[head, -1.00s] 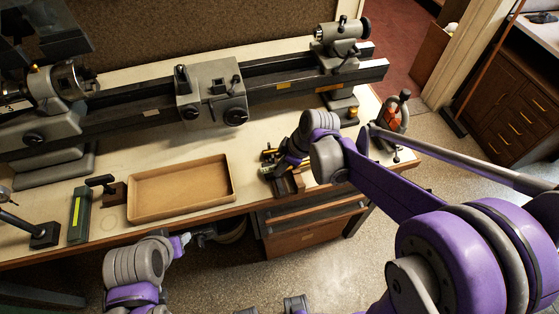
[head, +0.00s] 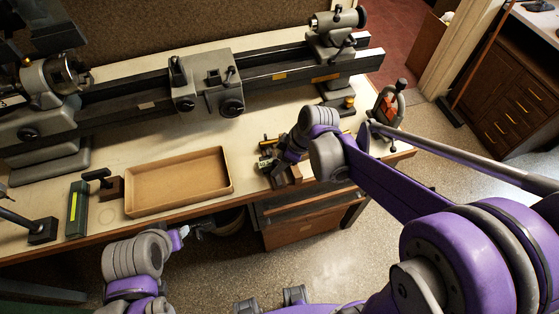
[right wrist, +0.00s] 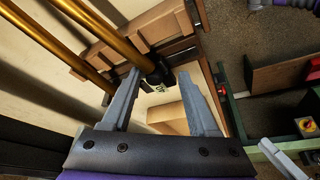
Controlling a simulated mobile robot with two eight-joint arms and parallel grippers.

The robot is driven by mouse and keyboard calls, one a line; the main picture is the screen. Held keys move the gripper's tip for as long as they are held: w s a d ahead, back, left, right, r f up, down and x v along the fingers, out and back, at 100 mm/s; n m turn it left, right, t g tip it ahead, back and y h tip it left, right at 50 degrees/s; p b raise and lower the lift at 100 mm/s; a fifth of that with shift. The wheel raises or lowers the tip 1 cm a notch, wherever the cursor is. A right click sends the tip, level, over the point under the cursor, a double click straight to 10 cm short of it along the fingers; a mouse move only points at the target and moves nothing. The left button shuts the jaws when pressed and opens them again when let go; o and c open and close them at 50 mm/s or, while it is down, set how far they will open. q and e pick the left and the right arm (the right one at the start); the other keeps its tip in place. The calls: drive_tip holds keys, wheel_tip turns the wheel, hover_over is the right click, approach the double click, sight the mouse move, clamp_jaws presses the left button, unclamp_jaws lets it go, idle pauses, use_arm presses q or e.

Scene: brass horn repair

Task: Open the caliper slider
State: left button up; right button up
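The caliper's dark slider (right wrist: 158,74), with a small pale display, lies between the fingertips of my right gripper (right wrist: 159,77) in the right wrist view. The fingers stand apart on either side of it, and I cannot tell whether they touch it. In the head view the slider's small display (head: 264,162) shows beside my right gripper (head: 279,163), near the bench's front edge; my wrist hides much of this spot. My left gripper (head: 186,233) is low in front of the bench, away from the caliper, and too small to read.
Brass rods (right wrist: 58,40) and a brown wooden holder (right wrist: 143,28) lie close to my right fingers. An empty tan tray (head: 178,181) is left of the caliper on the bench. A lathe (head: 221,80) stretches along the back. A small clamp-like stand (head: 388,104) is at the right end.

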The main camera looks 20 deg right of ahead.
drive_tip(key=p+v, duration=0.1)
drive_tip(key=v, duration=1)
drive_tip(key=shift+f, duration=0.1)
drive_tip(key=shift+c, duration=0.2)
